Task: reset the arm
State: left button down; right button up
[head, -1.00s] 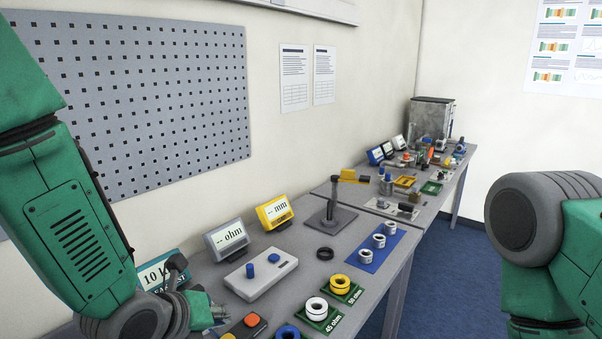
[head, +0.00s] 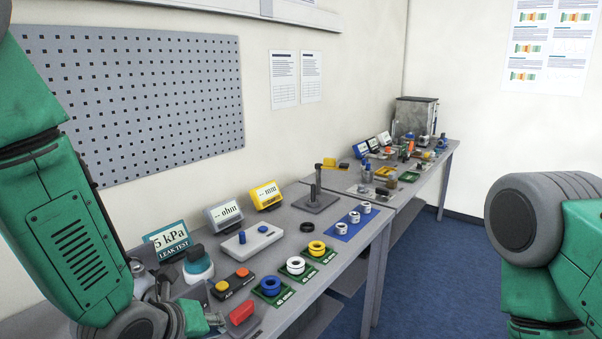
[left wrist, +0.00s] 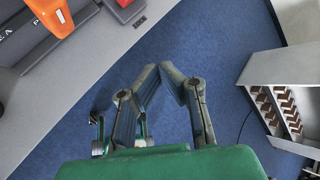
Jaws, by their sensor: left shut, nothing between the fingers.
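My left arm comes down the left side of the head view, with its gripper (head: 215,320) low in the picture by the table's near edge. In the left wrist view the left gripper's fingers (left wrist: 168,72) meet at their tips, shut with nothing between them. They are over the blue floor (left wrist: 180,45), just off the table edge. My right arm (head: 545,240) shows at the right of the head view; its gripper is out of the picture.
A red block (head: 241,313) lies close to the left gripper. The table (head: 330,265) also holds a leak test display (head: 168,240) reading 5 kPa, two-button box (head: 232,284), and blue, white (head: 296,265) and yellow rings on green pads. Floor right of the table is clear.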

pick_arm(q)
jog(key=s+a+f+n+g+y+b, duration=0.1)
jog(key=s+a+f+n+b, duration=0.15)
jog(key=f+n, duration=0.35)
jog(key=s+a+f+n+g+b, duration=0.15)
jog(key=s+f+n, duration=0.25)
jog(key=f, duration=0.4)
jog(key=s+a+f+n+g+y+b, duration=0.1)
jog(key=s+a+f+n+b, duration=0.2)
jog(key=f, duration=0.4)
jog(key=s+a+f+n+g+y+b, duration=0.1)
jog(key=s+a+f+n+g+b, duration=0.1)
jog(key=s+f+n, duration=0.5)
jog(key=s+a+f+n+g+b, duration=0.2)
jog(key=s+a+f+n, duration=0.3)
jog(key=s+n, duration=0.5)
jog(key=shift+f+y+b, duration=0.4)
jog(key=shift+f+b, duration=0.25)
jog(key=shift+f, duration=0.25)
pick_arm(e)
notch_tip(320, 180, down, 12)
jog(key=shift+w+a+f, duration=0.25)
jog(key=shift+w+a, duration=0.1)
jog(key=shift+a, duration=0.1)
pick_arm(q)
jog(key=shift+d, duration=0.15)
pick_arm(e)
jog(key=shift+d+f, duration=0.1)
jog(key=shift+d, duration=0.15)
